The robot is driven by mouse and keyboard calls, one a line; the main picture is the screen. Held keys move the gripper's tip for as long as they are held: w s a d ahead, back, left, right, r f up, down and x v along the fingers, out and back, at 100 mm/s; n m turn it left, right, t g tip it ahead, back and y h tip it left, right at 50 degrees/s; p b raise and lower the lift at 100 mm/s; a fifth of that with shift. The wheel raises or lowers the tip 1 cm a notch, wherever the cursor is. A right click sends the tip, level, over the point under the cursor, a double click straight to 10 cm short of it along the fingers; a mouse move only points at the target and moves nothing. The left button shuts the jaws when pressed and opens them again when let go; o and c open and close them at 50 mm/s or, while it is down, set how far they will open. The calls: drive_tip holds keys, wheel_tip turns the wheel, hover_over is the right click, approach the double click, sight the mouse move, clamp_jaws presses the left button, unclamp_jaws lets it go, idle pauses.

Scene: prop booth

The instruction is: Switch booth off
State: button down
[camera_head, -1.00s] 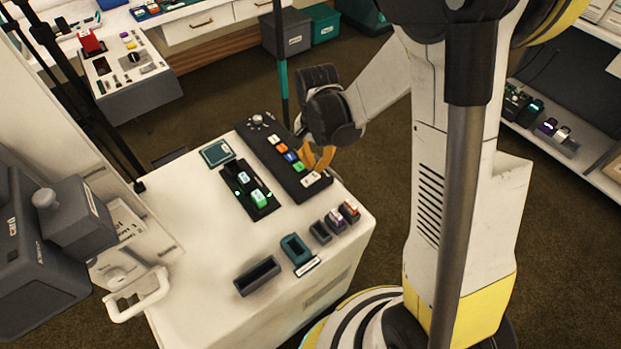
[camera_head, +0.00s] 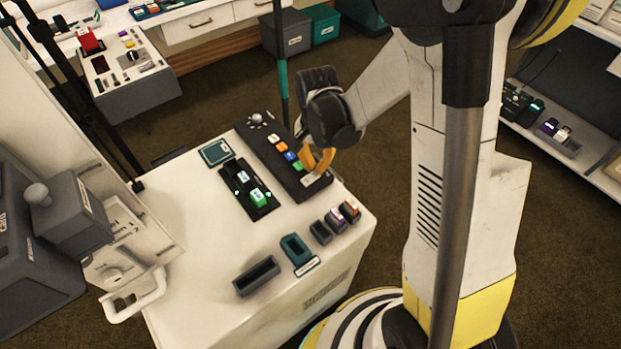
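A long black control panel (camera_head: 270,160) lies on top of the white booth cabinet (camera_head: 210,290). It carries a round knob (camera_head: 256,120) at its far end and a row of white, orange, blue and green buttons. A pale label or switch (camera_head: 316,180) sits at its near end. My gripper (camera_head: 318,163) has orange fingers pointing down at the near end of the panel, close to the pale piece. I cannot tell whether they touch it. The fingers partly hide that end, and their opening is too small to judge. No held object shows.
A black tray (camera_head: 249,190) holds lit green and white blocks beside a teal-framed pad (camera_head: 215,152). A teal holder (camera_head: 296,250), a dark empty tray (camera_head: 257,276) and small blocks (camera_head: 336,220) stand nearer. A grey box (camera_head: 75,215) is at left.

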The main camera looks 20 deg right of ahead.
sight(315, 175)
drive_tip(key=shift+f+b, duration=1.05)
drive_tip(key=shift+f, duration=0.25)
idle(0.4)
drive_tip(key=shift+r, duration=0.1)
drive_tip(key=shift+r+p, duration=2.55)
drive_tip(key=shift+r, duration=0.95)
drive_tip(key=shift+r, duration=0.35)
drive_tip(key=s+r+n+t, duration=0.7)
drive_tip(key=s+r, duration=0.5)
drive_tip(key=r, duration=0.5)
drive_tip(key=shift+s+n, duration=0.35)
drive_tip(key=shift+n, duration=0.35)
